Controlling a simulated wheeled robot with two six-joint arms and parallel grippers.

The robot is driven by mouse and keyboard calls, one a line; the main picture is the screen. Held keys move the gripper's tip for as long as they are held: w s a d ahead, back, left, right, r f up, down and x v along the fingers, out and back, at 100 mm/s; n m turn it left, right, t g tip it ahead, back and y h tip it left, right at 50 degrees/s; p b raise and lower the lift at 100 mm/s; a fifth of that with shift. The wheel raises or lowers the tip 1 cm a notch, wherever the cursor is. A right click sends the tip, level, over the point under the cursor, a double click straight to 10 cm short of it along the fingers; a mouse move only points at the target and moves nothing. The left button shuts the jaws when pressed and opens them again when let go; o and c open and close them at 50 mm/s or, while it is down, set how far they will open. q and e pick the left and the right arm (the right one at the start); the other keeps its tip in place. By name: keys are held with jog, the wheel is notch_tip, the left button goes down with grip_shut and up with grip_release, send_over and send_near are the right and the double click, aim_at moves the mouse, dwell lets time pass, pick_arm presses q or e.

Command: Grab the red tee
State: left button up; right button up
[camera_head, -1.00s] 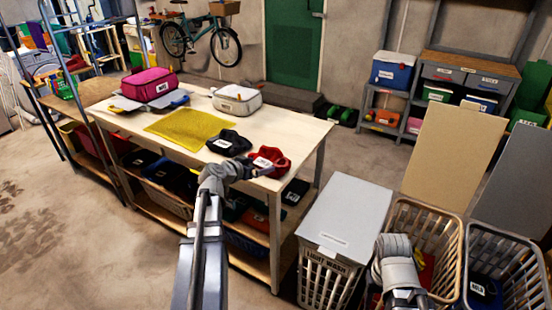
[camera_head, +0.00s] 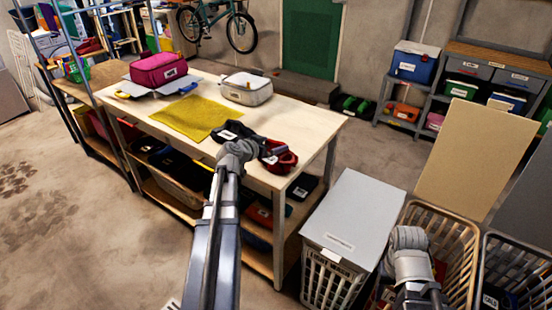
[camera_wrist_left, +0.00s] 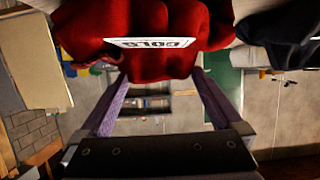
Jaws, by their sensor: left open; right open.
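The red tee (camera_head: 284,161) lies bunched near the front right corner of the wooden table (camera_head: 299,119). In the left wrist view the red tee (camera_wrist_left: 135,22) fills the top middle, with a white label reading COLD upside down. My left gripper (camera_head: 263,151) is at the left side of the tee in the head view. Its two fingers stand apart in the left wrist view (camera_wrist_left: 158,78), with the tee close by their tips; I cannot tell whether they touch. My right gripper (camera_head: 408,238) is over the tan basket; its fingertips are hidden.
A dark cloth (camera_head: 232,131) lies just left of the tee and also shows in the wrist view (camera_wrist_left: 283,38). A yellow cloth (camera_head: 197,118), a white pouch (camera_head: 249,90) and a pink bag (camera_head: 158,68) share the table. A lidded hamper (camera_head: 345,214) stands right of it.

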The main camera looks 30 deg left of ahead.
pick_arm(q)
jog(key=shift+b+x, duration=1.15)
jog(key=shift+x, duration=1.45)
jog(key=shift+s+d+f, duration=0.1)
jog(key=shift+s, duration=0.05)
jog(key=shift+c, duration=0.2)
jog(key=c, duration=1.2)
